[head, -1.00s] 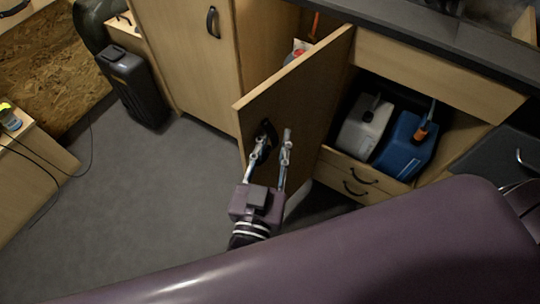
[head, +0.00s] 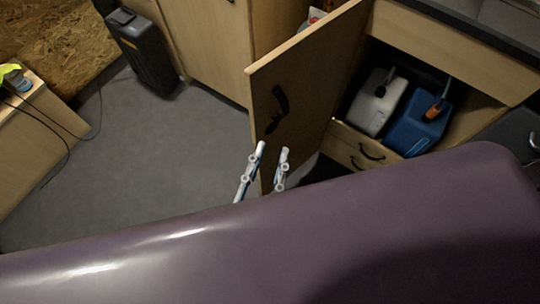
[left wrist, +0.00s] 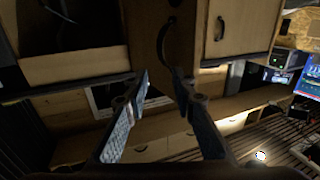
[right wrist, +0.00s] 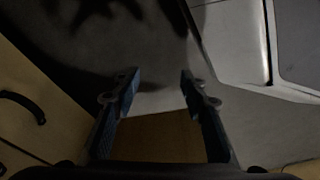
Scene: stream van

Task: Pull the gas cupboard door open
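The gas cupboard door (head: 310,95), a light wooden panel, stands swung open, out from the cabinet. Its black bow handle (head: 279,108) is on the face turned toward me. My left gripper (head: 273,149) is open and empty, its fingertips a little below the handle and apart from it. In the left wrist view the handle (left wrist: 164,40) shows beyond the two spread fingers (left wrist: 163,76). My right gripper (right wrist: 160,78) is open and empty in its own wrist view. It is not seen in the head view.
A pale canister (head: 376,101) and a blue canister (head: 418,122) stand in the open compartment right of the door. Drawers with black handles (head: 372,152) are below. A black case (head: 142,50) stands at the upper left. The grey floor (head: 165,145) left of the door is clear.

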